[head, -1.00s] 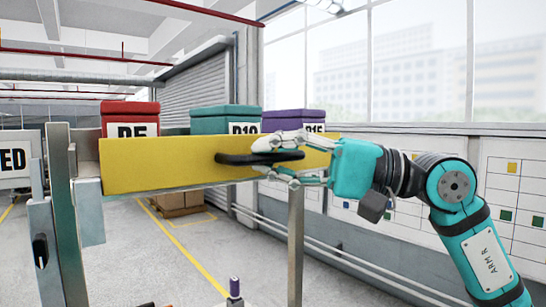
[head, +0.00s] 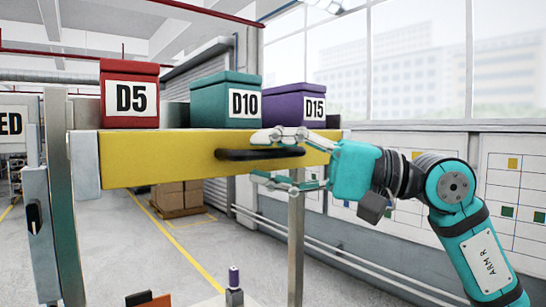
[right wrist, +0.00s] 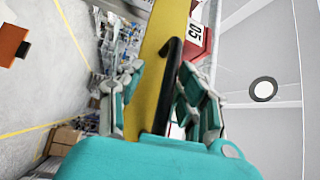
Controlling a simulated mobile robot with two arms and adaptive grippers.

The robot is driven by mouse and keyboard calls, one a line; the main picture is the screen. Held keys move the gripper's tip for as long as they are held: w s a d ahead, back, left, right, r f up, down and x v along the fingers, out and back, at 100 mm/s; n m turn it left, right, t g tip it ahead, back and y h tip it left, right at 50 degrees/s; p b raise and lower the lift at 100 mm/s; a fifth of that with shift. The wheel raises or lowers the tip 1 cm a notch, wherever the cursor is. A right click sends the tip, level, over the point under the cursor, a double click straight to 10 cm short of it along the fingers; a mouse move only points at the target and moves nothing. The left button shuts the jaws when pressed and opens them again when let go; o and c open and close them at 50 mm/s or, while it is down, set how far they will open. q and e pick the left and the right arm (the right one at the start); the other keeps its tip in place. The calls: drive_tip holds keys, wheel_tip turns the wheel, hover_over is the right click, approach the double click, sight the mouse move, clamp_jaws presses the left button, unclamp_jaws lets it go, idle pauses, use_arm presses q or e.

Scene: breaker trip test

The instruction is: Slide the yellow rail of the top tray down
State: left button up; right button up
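The yellow rail (head: 150,160) runs across the front of the top tray in the head view. Its black handle (head: 232,155) sticks out from its face. In the right wrist view the open fingers (right wrist: 160,95) straddle the handle (right wrist: 166,85), with the rail (right wrist: 158,35) behind. My left gripper is not in view.
A grey upright post (head: 62,190) stands at the left end of the tray, another (head: 296,250) below its right part. Cartons (head: 178,197) sit on the floor behind. A purple-topped part (head: 234,277) shows at the bottom. A windowed wall runs along the right.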

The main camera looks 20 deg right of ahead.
drive_tip(key=shift+d, duration=0.1)
drive_tip(key=v, duration=1.1)
drive_tip(key=shift+s+d, duration=0.3)
idle(0.6)
